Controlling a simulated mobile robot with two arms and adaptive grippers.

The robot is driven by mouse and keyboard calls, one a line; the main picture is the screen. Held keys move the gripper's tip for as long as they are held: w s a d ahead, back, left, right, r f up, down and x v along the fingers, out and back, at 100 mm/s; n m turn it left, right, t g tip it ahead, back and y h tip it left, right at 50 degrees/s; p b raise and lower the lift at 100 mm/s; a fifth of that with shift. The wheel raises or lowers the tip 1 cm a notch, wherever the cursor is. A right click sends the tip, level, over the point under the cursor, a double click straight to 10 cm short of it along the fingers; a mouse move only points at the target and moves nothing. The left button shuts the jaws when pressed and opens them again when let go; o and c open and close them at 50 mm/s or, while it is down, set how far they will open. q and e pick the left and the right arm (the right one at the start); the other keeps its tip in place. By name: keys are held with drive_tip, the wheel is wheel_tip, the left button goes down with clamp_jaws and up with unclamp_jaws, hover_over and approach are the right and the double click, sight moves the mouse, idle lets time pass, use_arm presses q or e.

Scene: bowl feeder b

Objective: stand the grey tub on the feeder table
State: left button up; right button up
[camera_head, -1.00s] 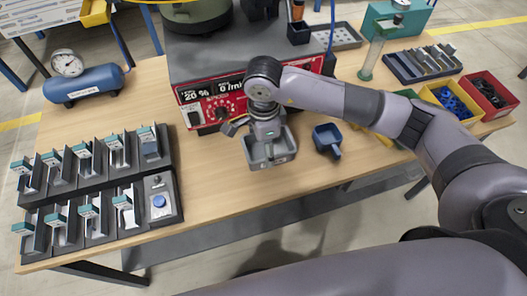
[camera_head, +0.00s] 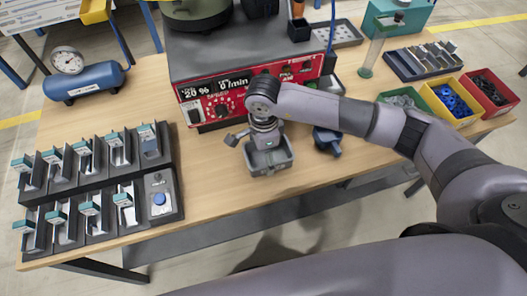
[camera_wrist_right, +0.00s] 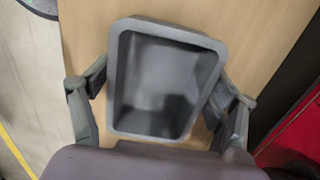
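The grey tub (camera_head: 269,167) is an open-topped rectangular container at the front middle of the wooden feeder table (camera_head: 215,185), in front of the red-fronted feeder unit. It looks upright. My right gripper (camera_head: 262,143) is above it, and the fingers straddle the tub. In the right wrist view, the fingers (camera_wrist_right: 160,95) lie against the outsides of two opposite walls, and the inside of the tub (camera_wrist_right: 165,80) looks empty. I cannot tell whether its base touches the table. My left gripper is not in view.
The feeder unit (camera_head: 205,104) stands behind the tub. A blue scoop (camera_head: 329,143) sits just right, partly behind my arm. Slotted black racks (camera_head: 181,208) fill the table's left. Green, yellow and red bins (camera_head: 490,95) stand at right. Bare wood lies left of the tub.

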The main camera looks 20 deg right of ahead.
sight(264, 161)
drive_tip(key=shift+o, duration=0.8)
drive_tip(key=shift+r+p, duration=0.25)
drive_tip(key=shift+p, duration=0.05)
drive_tip(key=shift+w+r, duration=0.1)
drive_tip(key=shift+r, duration=0.25)
wheel_tip(264, 161, up, 11)
drive_tip(key=b, duration=0.2)
drive_tip(key=shift+s, duration=0.2)
